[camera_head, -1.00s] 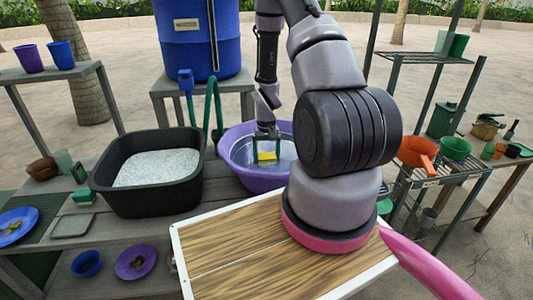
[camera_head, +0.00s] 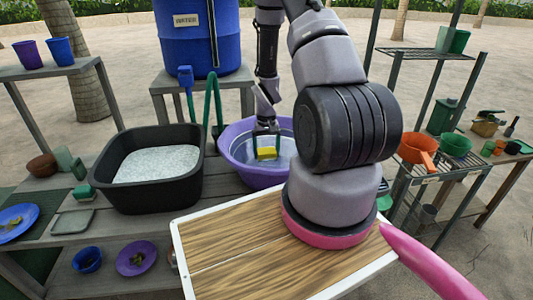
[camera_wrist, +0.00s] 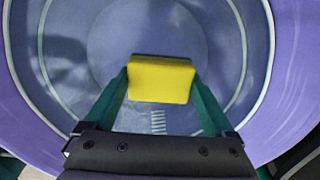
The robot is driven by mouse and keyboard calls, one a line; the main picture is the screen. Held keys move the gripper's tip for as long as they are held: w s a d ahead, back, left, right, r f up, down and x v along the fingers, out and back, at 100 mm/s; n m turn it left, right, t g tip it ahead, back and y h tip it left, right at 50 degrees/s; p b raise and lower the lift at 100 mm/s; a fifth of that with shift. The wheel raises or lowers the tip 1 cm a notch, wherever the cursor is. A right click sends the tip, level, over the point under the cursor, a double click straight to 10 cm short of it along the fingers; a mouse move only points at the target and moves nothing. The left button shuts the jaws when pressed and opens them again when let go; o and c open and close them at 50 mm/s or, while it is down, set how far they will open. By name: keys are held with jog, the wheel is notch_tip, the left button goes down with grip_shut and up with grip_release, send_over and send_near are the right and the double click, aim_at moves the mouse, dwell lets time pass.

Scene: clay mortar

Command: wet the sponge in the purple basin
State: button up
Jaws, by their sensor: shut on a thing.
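The yellow sponge (camera_head: 267,153), with a dark green side, is in my gripper (camera_head: 266,147). In the wrist view the two green fingers press the sponge (camera_wrist: 162,79) from both sides. The sponge is over the inside of the purple basin (camera_head: 238,166), within its rim. The basin (camera_wrist: 292,95) holds what looks like clear water, with ripples or light lines inside. I cannot tell exactly how far the sponge is from the water surface.
A black tub (camera_head: 110,185) of pale grains stands left of the basin. A blue water barrel (camera_head: 198,48) with a tap and green hose stands behind. My arm blocks the view right of the basin. A wood-topped board (camera_head: 235,245) lies in front.

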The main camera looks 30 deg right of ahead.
notch_tip(320, 180, up, 11)
dwell(0.7)
jog(key=shift+d, duration=0.15)
dwell(0.6)
